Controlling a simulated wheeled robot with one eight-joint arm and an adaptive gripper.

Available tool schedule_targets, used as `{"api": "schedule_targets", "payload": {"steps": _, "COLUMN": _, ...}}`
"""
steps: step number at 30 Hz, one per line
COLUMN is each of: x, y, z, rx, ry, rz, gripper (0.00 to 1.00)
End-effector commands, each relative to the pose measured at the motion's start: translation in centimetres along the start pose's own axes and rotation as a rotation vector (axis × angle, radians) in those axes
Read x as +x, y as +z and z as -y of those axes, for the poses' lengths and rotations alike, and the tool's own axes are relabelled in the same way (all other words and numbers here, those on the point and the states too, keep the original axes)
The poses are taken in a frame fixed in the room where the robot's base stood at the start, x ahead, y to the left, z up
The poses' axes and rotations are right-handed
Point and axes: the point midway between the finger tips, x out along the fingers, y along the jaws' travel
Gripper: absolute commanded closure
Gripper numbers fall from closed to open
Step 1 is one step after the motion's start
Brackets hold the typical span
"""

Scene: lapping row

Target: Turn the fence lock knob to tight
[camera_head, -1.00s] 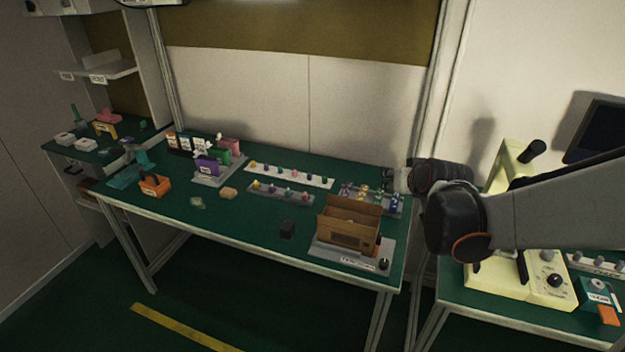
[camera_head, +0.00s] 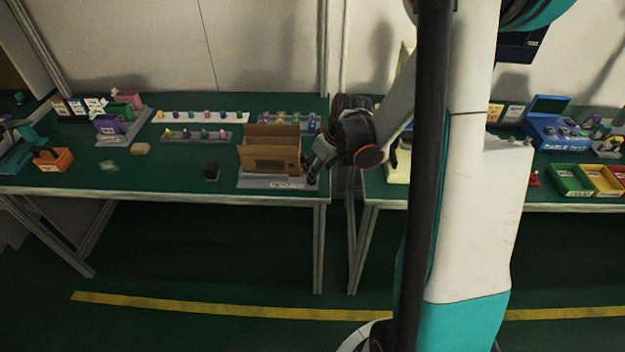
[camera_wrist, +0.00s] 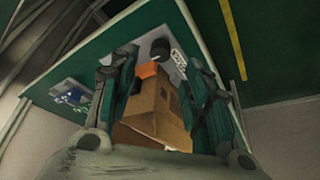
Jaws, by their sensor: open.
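A dark round knob (camera_wrist: 160,47), which looks like the fence lock knob, sits at the corner of a grey base plate (camera_head: 262,182) carrying an open cardboard box (camera_head: 270,152). A white label (camera_wrist: 178,60) lies beside the knob; its text is unreadable. My gripper (camera_wrist: 163,61) is open. In the wrist view, the knob shows just beyond and between the fingertips, with no clear contact. In the head view, my gripper (camera_head: 317,168) is at the right end of the base plate and largely hides the knob. The knob's setting cannot be read.
The box stands close beside the fingers, with an orange patch (camera_wrist: 147,70) near it. A small black block (camera_head: 211,170) and rows of coloured pieces (camera_head: 203,115) share the green table (camera_head: 60,182). A second table (camera_head: 384,198) stands right across a narrow gap.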

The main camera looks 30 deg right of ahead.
Motion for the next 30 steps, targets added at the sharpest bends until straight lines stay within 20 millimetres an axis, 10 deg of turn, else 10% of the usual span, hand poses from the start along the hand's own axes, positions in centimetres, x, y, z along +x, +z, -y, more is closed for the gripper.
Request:
{"api": "schedule_targets", "payload": {"steps": 9, "x": 5.3, "y": 0.1, "z": 0.0, "rx": -0.001, "ry": 0.001, "rz": 0.0, "gripper": 0.56}}
{"api": "schedule_targets", "payload": {"steps": 23, "x": 6.4, "y": 0.0, "z": 0.0, "rx": 0.0, "ry": 0.001, "rz": 0.0, "gripper": 0.56}}
{"api": "schedule_targets", "payload": {"steps": 30, "x": 6.4, "y": 0.0, "z": 0.0, "rx": 0.0, "ry": 0.001, "rz": 0.0, "gripper": 1.0}}
